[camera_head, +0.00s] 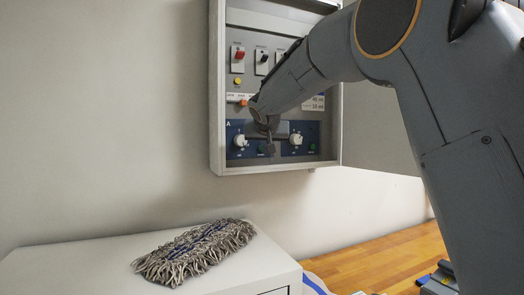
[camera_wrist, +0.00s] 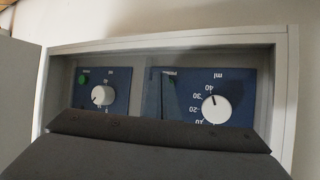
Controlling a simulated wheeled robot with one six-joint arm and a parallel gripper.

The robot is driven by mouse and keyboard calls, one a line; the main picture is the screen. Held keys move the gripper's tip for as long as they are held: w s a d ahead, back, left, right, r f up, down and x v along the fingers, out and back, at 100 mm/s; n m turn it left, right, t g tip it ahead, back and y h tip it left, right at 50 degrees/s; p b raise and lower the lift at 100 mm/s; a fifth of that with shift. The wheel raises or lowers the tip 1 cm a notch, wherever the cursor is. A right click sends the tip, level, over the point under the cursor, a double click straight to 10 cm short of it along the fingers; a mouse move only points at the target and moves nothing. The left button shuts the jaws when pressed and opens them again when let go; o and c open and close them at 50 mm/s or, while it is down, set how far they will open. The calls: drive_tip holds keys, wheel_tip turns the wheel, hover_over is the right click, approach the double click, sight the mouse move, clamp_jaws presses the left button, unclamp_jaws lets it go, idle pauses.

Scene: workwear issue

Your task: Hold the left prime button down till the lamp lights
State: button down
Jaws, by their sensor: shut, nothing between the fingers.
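A wall cabinet (camera_head: 216,100) stands open. Low inside it are two blue panels, each with a white knob: the left knob (camera_head: 240,141) and the right knob (camera_head: 295,140). The left green prime button (camera_head: 262,149) shows beside my gripper (camera_head: 270,150), which is shut and empty, with its tip pointing down at this panel. I cannot tell whether the tip touches the button. I cannot tell which part is the lamp.
Above the panels are a red switch (camera_head: 239,54), a black switch (camera_head: 263,57), a yellow round part (camera_head: 237,81) and an orange part (camera_head: 243,102). The cabinet door (camera_head: 375,130) hangs open to the right. A mop head (camera_head: 195,252) lies on a white cabinet top (camera_head: 90,270) below.

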drive_tip(key=shift+w+a, duration=0.2)
drive_tip(key=shift+w, duration=0.2)
idle(0.5)
drive_tip(key=shift+s, duration=0.1)
idle(1.8)
drive_tip(key=shift+s+d+b, duration=0.35)
drive_tip(key=shift+s+b, duration=0.3)
drive_tip(key=shift+b, duration=0.1)
drive_tip(key=shift+s+d+b, duration=0.3)
drive_tip(key=shift+s+b, duration=0.15)
drive_tip(key=shift+s, duration=0.35)
drive_tip(key=shift+s+d+b, duration=0.35)
drive_tip(key=shift+s+b, duration=0.15)
drive_tip(key=shift+s, duration=0.25)
drive_tip(key=shift+s+d+b, duration=0.3)
drive_tip(key=shift+s+b, duration=0.15)
drive_tip(key=shift+s, duration=0.35)
